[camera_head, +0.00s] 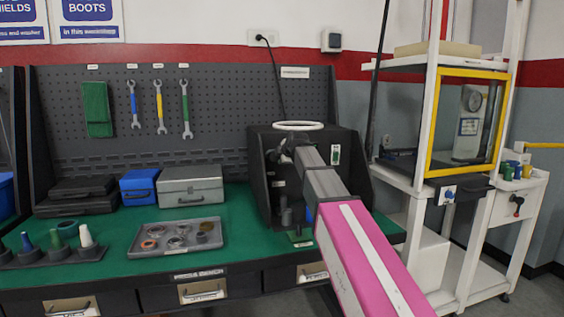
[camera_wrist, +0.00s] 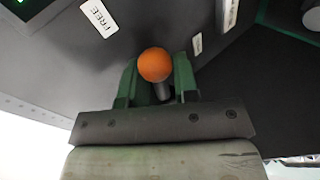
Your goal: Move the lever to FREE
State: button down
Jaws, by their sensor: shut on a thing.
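In the wrist view, the lever shows as an orange ball knob (camera_wrist: 155,64) on a short grey stem. My gripper (camera_wrist: 156,78) has its two green fingers on either side of the knob and is shut on it. A white FREE label (camera_wrist: 99,17) is on the dark panel to the upper left, apart from the knob. A smaller pale label (camera_wrist: 197,44), unreadable here, is on the right, closer to the knob. In the head view, my gripper (camera_head: 282,152) is at the front of the black test housing (camera_head: 258,180); the lever cannot be made out there.
A white ring (camera_head: 298,126) tops the housing. A tray of rings (camera_head: 180,253), a grey case (camera_head: 190,190) and a blue box (camera_head: 139,190) are on the green bench to the left. A yellow-framed cabinet (camera_head: 508,95) stands right.

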jog(key=shift+r+n+h, duration=0.3)
jog(key=shift+n+h, duration=0.2)
jog(key=shift+h, duration=0.1)
dwell(0.3)
jog(key=c, duration=1.1)
grip_release()
jog(key=shift+c, duration=0.2)
jog(key=v, duration=1.1)
jog(key=shift+f, duration=0.1)
